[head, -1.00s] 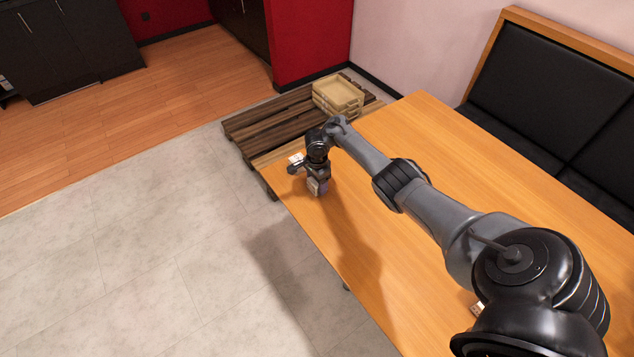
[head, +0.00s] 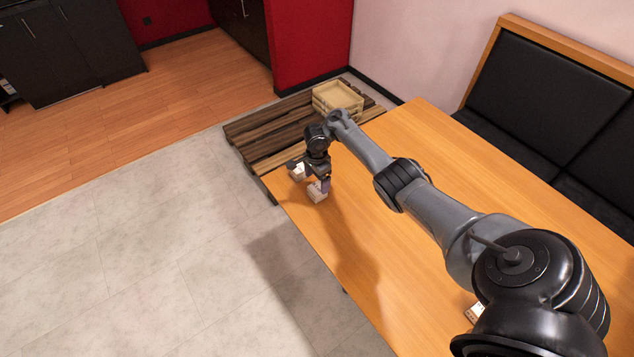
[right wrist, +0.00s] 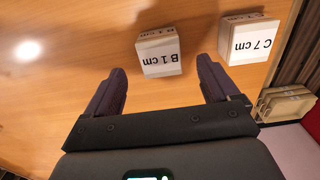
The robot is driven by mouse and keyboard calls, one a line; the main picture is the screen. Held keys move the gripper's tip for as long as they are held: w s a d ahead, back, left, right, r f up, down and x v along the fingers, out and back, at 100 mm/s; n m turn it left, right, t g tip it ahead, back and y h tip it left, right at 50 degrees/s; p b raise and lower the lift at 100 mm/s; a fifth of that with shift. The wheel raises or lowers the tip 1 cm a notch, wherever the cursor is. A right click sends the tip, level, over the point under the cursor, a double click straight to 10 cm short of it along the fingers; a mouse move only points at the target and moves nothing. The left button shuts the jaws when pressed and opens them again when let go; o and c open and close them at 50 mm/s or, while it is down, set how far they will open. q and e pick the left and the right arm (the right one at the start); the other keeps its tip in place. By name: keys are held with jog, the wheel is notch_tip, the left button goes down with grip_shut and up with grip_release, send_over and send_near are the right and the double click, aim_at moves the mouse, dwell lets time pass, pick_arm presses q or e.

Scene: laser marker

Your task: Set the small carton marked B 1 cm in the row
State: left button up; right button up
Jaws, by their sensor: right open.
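The small carton marked B 1 cm (right wrist: 160,58) has its label upside down in the right wrist view. It lies between and just beyond the parted fingers of my right gripper (right wrist: 162,72), with a gap on each side. In the head view the carton (head: 317,194) sits on the wooden table by its left edge, under my right gripper (head: 311,179). The carton marked C 7 cm (right wrist: 250,42) stands beside it, outside the fingers; it also shows in the head view (head: 298,172), partly covered by the gripper. My left gripper is not in view.
A pallet (head: 262,130) with stacked beige crates (head: 338,97) stands beyond the table's far end. Another small carton (head: 474,312) is partly hidden by my right arm. The middle of the table (head: 440,150) is clear. A black bench (head: 540,90) lines the right.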

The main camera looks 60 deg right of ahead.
aim_at(317, 188)
notch_tip(317, 188, up, 5)
jog(key=p, duration=0.2)
jog(key=a+f+n+h, duration=0.1)
jog(key=a+f+n, duration=0.1)
jog(key=a+n, duration=0.2)
jog(key=s+a+f+n+t+h, duration=0.1)
jog(key=a+f+n, duration=0.1)
jog(key=a+n, duration=0.2)
jog(key=a+f+n+h, duration=0.1)
jog(key=a+f+n, duration=0.1)
jog(key=a+n, duration=0.2)
jog(key=shift+s+a+f+t, duration=0.15)
jog(key=shift+a+f, duration=0.05)
jog(key=shift+a, duration=0.25)
jog(key=shift+s+a+f+t, duration=0.1)
jog(key=shift+a+f+t, duration=0.1)
jog(key=shift+a, duration=0.2)
jog(key=s+a+r+n+t+y, duration=0.1)
jog(key=s+a+r+n, duration=0.1)
jog(key=s+a+n, duration=0.35)
jog(key=s+a+r+n+t, duration=0.1)
jog(key=s+a+r+n, duration=0.15)
jog(key=s+a, duration=0.6)
jog(key=s+a+r+n+y, duration=0.2)
jog(key=s+a+r+n, duration=0.2)
jog(key=s+a+r, duration=0.2)
notch_tip(317, 188, up, 2)
jog(key=shift+s+a+r+n, duration=0.15)
jog(key=shift+a+n, duration=0.15)
jog(key=shift+a, duration=0.65)
